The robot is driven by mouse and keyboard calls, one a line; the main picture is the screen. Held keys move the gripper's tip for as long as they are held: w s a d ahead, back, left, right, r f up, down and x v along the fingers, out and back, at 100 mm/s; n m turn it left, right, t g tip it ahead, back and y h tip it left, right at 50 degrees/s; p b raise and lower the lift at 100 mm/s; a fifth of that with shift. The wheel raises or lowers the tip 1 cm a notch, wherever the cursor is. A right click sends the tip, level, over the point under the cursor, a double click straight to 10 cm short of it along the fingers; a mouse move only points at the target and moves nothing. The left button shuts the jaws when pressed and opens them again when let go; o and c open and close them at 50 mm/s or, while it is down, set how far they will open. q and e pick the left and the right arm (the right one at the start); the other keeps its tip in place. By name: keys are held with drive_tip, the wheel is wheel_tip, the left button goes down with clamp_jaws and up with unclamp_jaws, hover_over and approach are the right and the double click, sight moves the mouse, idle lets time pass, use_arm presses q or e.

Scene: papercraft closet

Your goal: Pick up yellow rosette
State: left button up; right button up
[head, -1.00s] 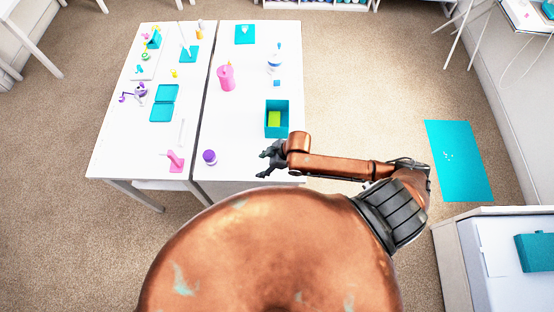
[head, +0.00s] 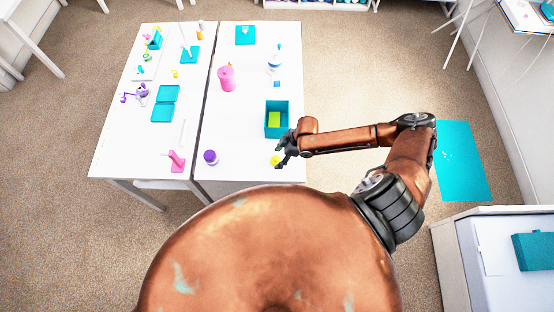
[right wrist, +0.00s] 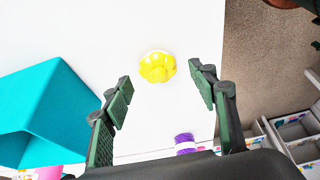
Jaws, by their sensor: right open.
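The yellow rosette (head: 275,160) lies on the white table near its front right edge. In the right wrist view the yellow rosette (right wrist: 158,67) shows as a yellow flower shape on a white round base, ahead of and between the fingers. My right gripper (head: 284,150) is just right of and at the rosette in the head view, partly beside it. In the right wrist view my right gripper (right wrist: 165,92) is open and empty, its fingers spread wide. My left gripper is not in view.
A teal open box (head: 277,106) with a green block inside stands behind the rosette; its wall is at the left in the right wrist view (right wrist: 60,110). A purple-and-white roll (head: 210,157) stands to the left.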

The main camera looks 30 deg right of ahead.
drive_tip(key=shift+x, duration=0.85)
drive_tip(key=shift+r, duration=0.1)
drive_tip(key=shift+c, duration=0.3)
drive_tip(key=c, duration=0.8)
drive_tip(key=shift+r, duration=0.1)
